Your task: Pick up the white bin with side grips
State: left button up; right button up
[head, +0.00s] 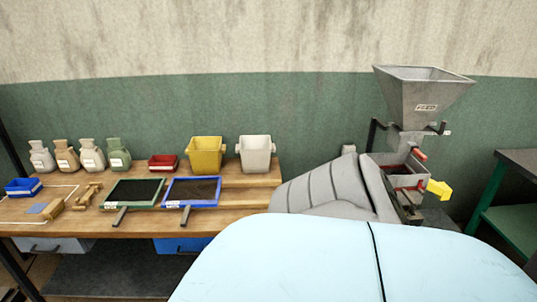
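The white bin (256,157) stands upright toward the right end of the wooden table, near the wall. It tapers downward and has small grips on its left and right sides. A yellow bin (206,155) of similar shape stands just left of it, with a narrow gap between them. Neither of my grippers shows in the head view, and nothing touches the white bin.
The wooden table (146,222) also bears several sacks, a red tray (163,162), a blue tray (22,187) and two framed screens with handles (192,190). A grey feed hopper machine (421,98) stands to the right. A green-framed bench (512,212) is at far right.

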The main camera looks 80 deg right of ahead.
aim_at(255, 152)
jog(key=z, duration=2.45)
jog(key=i+l, duration=0.35)
jog(key=i, duration=0.25)
jog(key=i+l+u, duration=0.25)
jog(key=u, duration=0.2)
jog(key=i+l+u, duration=0.45)
jog(key=k+j, duration=0.1)
